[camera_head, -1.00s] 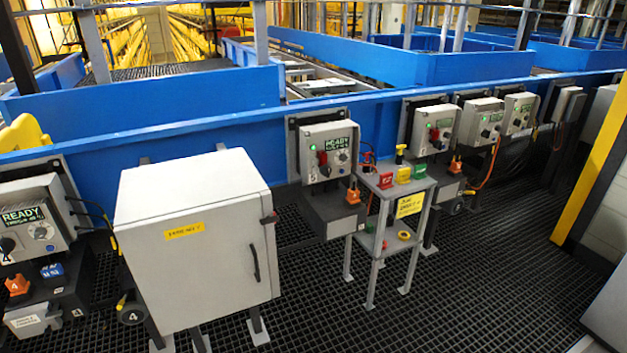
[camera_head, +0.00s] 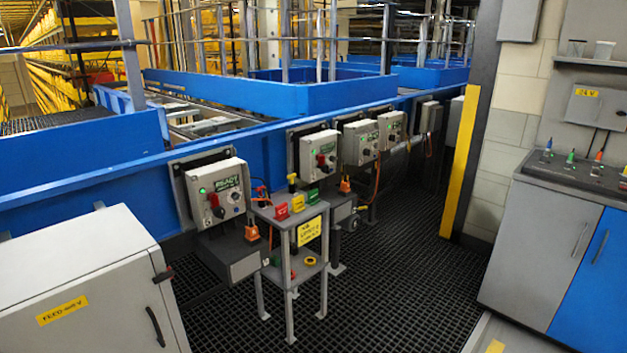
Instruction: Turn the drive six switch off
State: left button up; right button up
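Several grey drive control boxes are mounted along the blue conveyor side. Two more boxes, a third (camera_head: 361,142) and a fourth (camera_head: 392,129), follow along the rail. Their numbers are too small to read, so I cannot tell which is drive six. Neither of my grippers is in view.
A small grey stand (camera_head: 289,213) with red, green and yellow items is in front of the boxes. A grey cabinet (camera_head: 85,285) fills the lower left. A yellow post (camera_head: 461,160) and a workbench (camera_head: 540,250) are at right. The dark grating floor (camera_head: 400,270) is clear between.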

aim_at(325, 167)
jog(key=i+l, duration=0.1)
jog(key=i, duration=0.85)
jog(key=i+l, duration=0.1)
jog(key=i, duration=0.8)
